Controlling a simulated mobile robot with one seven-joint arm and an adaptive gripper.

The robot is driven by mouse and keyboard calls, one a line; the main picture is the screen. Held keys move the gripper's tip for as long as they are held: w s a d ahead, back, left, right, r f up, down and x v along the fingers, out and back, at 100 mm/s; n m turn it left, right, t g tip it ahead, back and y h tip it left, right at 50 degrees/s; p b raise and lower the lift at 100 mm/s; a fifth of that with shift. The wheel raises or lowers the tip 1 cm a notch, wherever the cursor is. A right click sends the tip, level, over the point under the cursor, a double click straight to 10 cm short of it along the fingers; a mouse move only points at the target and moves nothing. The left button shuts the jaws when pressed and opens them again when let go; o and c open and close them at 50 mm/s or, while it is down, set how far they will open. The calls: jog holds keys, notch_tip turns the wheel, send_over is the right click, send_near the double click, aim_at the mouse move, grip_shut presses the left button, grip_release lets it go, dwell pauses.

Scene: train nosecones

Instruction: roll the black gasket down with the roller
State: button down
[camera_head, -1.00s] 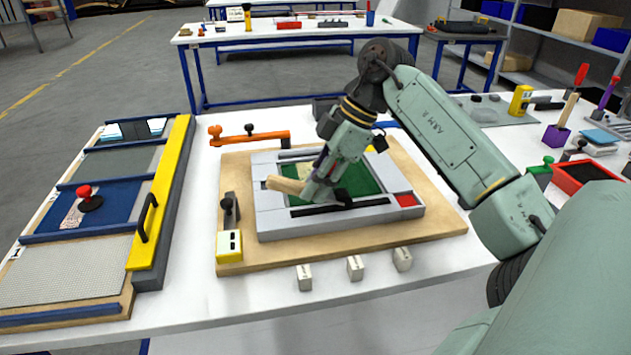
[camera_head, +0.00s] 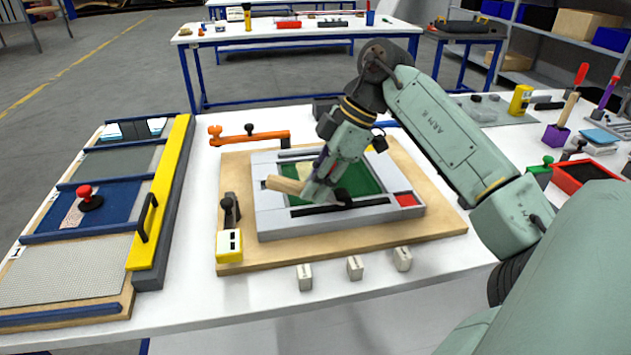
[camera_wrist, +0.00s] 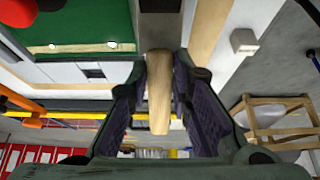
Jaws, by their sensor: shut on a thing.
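My gripper (camera_head: 318,192) is shut on the roller's pale wooden handle (camera_head: 284,185), low over the front part of the grey frame. In the wrist view the handle (camera_wrist: 159,92) lies between the two fingers (camera_wrist: 160,100). The roller's working end is mostly hidden; a dark piece beside the gripper may be part of it. A green panel (camera_head: 362,180) lies inside the frame.
The frame sits on a wooden board (camera_head: 440,220) with an orange clamp (camera_head: 262,138) behind and a yellow block (camera_head: 229,245) at left. Small pale blocks (camera_head: 355,267) stand in front. A yellow-edged rack (camera_head: 160,190) fills the left; tools crowd the right. The front table strip is mostly clear.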

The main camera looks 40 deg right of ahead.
aim_at(337, 194)
jog(key=shift+s+d, duration=0.15)
jog(key=shift+d, duration=0.1)
jog(key=shift+s+d+p, duration=0.35)
jog(key=shift+s+d, duration=0.05)
jog(key=shift+d, duration=0.3)
dwell(0.3)
jog(key=shift+a+f, duration=0.1)
jog(key=shift+f, duration=0.05)
dwell(0.8)
jog(key=shift+s+r, duration=0.1)
jog(key=shift+r, duration=0.1)
dwell(0.3)
jog(key=shift+s+d+p, duration=0.1)
jog(key=shift+d+p, duration=0.2)
jog(key=shift+d, duration=0.1)
jog(key=shift+s+d, duration=0.35)
jog(key=shift+d, duration=0.2)
jog(key=shift+p, duration=0.3)
jog(key=shift+f, duration=0.2)
dwell(0.5)
